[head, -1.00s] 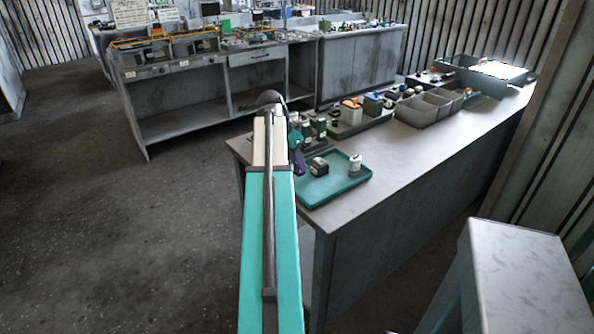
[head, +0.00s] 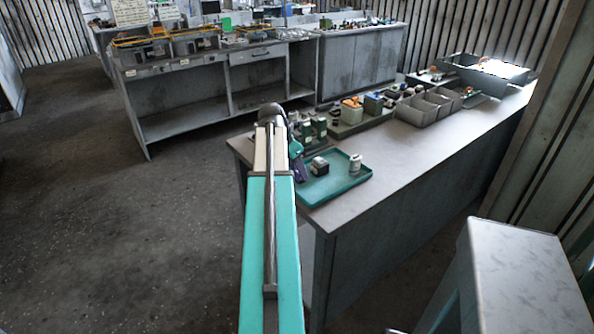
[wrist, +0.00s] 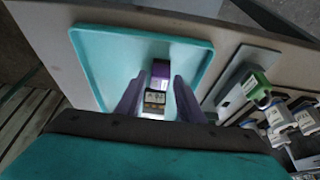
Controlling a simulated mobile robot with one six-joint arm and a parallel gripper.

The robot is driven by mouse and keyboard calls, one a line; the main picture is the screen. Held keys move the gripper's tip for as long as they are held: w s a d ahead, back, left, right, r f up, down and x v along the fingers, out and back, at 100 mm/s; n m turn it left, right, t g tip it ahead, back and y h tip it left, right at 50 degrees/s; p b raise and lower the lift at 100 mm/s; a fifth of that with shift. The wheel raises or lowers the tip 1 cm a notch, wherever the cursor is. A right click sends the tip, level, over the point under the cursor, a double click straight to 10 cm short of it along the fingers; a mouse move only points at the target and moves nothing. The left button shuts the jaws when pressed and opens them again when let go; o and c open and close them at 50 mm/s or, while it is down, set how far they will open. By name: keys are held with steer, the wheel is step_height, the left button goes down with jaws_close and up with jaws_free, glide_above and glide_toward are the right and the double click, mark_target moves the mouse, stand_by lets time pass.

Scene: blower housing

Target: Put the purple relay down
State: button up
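The purple relay (wrist: 161,68) shows between the tips of my gripper (wrist: 161,78) in the wrist view, held over the teal tray. In the head view the relay (head: 300,172) is a small purple patch beside my arm, at the left side of the tray (head: 340,187). The arm partly hides it. I cannot tell whether its underside touches the tray. A dark relay with a pale label (head: 319,166) stands in the tray just right of it, and a white relay (head: 355,164) stands farther right.
Green-and-white relays (head: 313,127) stand behind the tray. Farther back are a rack with orange and blue parts (head: 352,109) and grey bins (head: 424,108). The tray's front right is bare, as is the table (head: 405,150) to its right.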

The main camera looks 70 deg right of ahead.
steer(key=shift+o, duration=0.5)
steer(key=shift+r, duration=0.15)
steer(key=shift+w+a+r, duration=0.15)
steer(key=shift+r, duration=0.5)
steer(key=b+v, duration=0.1)
steer(key=v, duration=0.9)
steer(key=shift+r, duration=0.3)
steer(key=shift+a, duration=0.15)
